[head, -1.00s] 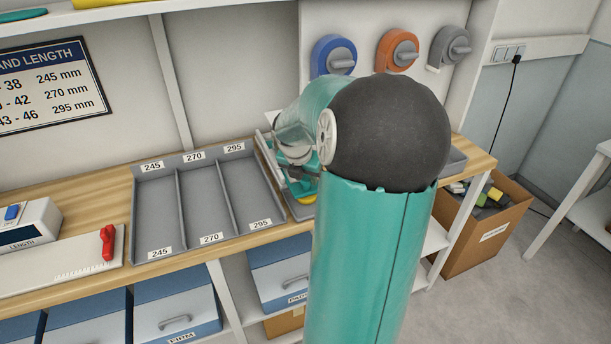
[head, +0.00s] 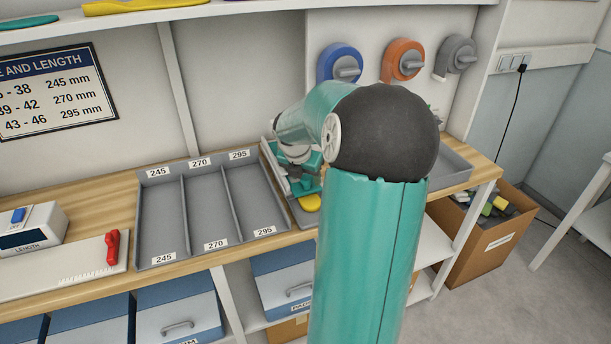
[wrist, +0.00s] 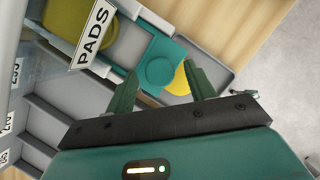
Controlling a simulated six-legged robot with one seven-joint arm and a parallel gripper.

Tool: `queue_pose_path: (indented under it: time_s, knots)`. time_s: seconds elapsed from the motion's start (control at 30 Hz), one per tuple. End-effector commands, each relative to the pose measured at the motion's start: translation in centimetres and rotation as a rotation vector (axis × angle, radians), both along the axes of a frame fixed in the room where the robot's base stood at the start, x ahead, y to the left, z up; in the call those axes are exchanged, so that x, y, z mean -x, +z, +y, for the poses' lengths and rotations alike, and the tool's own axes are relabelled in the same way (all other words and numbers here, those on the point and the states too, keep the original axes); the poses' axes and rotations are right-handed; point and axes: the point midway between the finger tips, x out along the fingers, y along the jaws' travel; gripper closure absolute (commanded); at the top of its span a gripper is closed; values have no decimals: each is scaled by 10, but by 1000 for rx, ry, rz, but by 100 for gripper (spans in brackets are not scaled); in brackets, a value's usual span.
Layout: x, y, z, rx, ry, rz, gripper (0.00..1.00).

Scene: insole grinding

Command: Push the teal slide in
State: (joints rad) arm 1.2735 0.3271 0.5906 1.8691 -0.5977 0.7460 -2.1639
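The teal slide (wrist: 162,50) shows in the wrist view as a flat teal piece with a round knob, running in a grey channel beside a label reading PADS. My gripper (wrist: 160,72) is open. Its two green fingers stand apart, one on each side of the knob in the picture; I cannot tell whether they touch it. A yellow piece (wrist: 179,82) shows partly beside the knob, behind the right finger. In the head view my arm hides much of the pad holder, and a little teal and a yellow end (head: 307,202) show beside it.
The grey tray (head: 184,215) marked 245, 270 and 295 lies empty left of the holder. A red-handled measuring board (head: 85,262) lies further left. Blue, orange and grey knobs (head: 403,62) sit on the back panel. A cardboard box (head: 485,245) stands right of the bench.

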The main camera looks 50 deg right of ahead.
Motion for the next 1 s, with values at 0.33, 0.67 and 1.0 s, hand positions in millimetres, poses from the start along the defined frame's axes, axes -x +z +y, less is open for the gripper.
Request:
queue_pose_path:
  time_s: [0.33, 0.67, 1.0]
  knots:
    - [1, 6, 2, 2, -1, -1, 46]
    - [6, 64, 24, 5, -1, -3, 46]
    - [12, 120, 48, 2, -1, -1, 46]
